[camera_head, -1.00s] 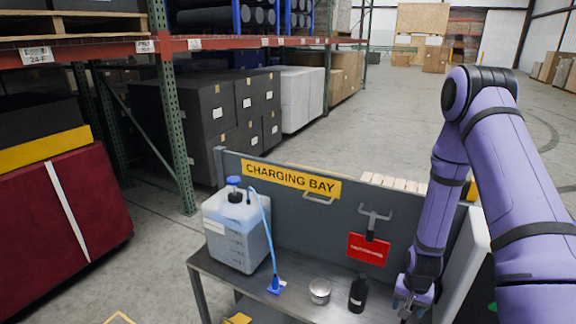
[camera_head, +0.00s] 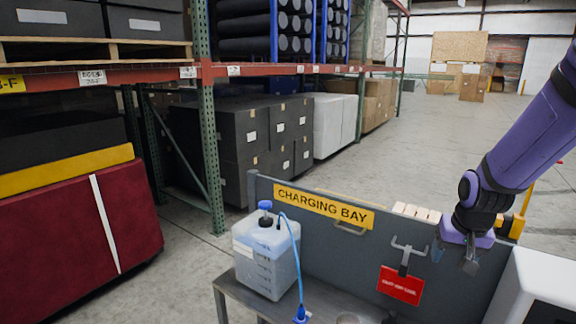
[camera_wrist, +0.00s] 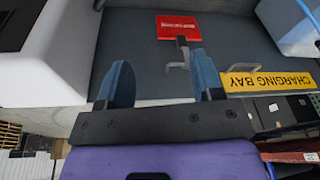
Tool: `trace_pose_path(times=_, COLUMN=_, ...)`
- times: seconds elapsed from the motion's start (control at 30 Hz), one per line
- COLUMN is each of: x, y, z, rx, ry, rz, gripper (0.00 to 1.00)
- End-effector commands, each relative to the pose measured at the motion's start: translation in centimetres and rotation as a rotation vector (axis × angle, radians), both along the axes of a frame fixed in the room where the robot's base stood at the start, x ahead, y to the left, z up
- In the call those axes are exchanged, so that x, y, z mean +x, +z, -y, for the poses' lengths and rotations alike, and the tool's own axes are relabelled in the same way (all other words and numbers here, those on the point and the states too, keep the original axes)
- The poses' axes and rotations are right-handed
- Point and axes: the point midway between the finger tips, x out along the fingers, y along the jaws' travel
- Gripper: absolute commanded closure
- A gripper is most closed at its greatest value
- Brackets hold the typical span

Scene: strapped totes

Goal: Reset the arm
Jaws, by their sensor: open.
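My gripper (camera_head: 455,262) hangs at the end of my purple arm at the right of the head view, near the top edge of the grey charging bay panel. In the wrist view its two blue fingers (camera_wrist: 162,82) stand apart with nothing between them. The panel (camera_head: 330,240) bears a yellow "CHARGING BAY" sign (camera_head: 323,208), a hook and a red tag (camera_head: 401,285). The sign (camera_wrist: 262,82) and the red tag (camera_wrist: 178,27) also show in the wrist view, upside down. Whether the gripper touches the panel I cannot tell.
A translucent jug (camera_head: 265,260) with a blue cap and hose stands on the bench (camera_head: 238,295). A white box-like object (camera_head: 540,285) is at the lower right. Shelving with dark boxes fills the left. Open floor (camera_head: 410,150) lies behind the panel.

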Motion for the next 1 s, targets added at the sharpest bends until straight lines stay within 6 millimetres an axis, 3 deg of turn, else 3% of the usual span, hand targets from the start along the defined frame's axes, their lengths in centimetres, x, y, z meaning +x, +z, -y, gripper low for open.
trace_pose_path(times=0.1, x=-1.4, y=3.7, z=-0.9, rx=-0.010, ry=0.036, rz=0.036, gripper=0.40)
trace_pose_path(times=0.5, x=-8.3, y=12.9, z=-3.4, rx=-0.040, ry=0.148, rz=0.125, gripper=0.40)
trace_pose_path(times=0.8, x=-14.8, y=17.7, z=-4.8, rx=-0.065, ry=0.229, rz=0.194, gripper=0.40)
trace_pose_path(times=1.0, x=-18.5, y=19.4, z=-5.3, rx=-0.080, ry=0.271, rz=0.227, gripper=0.40)
